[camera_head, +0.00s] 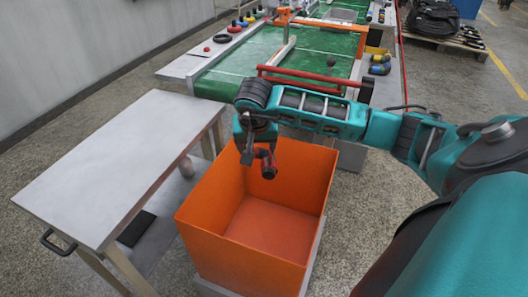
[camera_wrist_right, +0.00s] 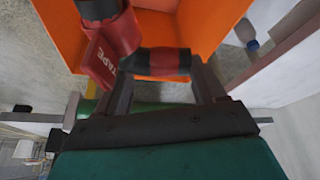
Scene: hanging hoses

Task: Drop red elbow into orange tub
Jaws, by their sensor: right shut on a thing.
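My right gripper (camera_head: 250,150) hangs over the orange tub (camera_head: 205,226), near the upper part of its opening. It is shut on the red elbow (camera_head: 266,163), a red pipe piece with dark ends. In the right wrist view the red elbow (camera_wrist_right: 122,40) lies across between the two fingers of the gripper (camera_wrist_right: 160,82), with orange tub walls (camera_wrist_right: 210,30) behind it. The tub's visible floor is bare. My left gripper is in neither view.
A grey table (camera_head: 120,150) stands left of the tub, its top bare. Behind is a green conveyor-like table (camera_head: 225,78) with a red bar (camera_head: 310,73) at its near edge. A black mat (camera_head: 136,228) lies on the shelf below the grey table.

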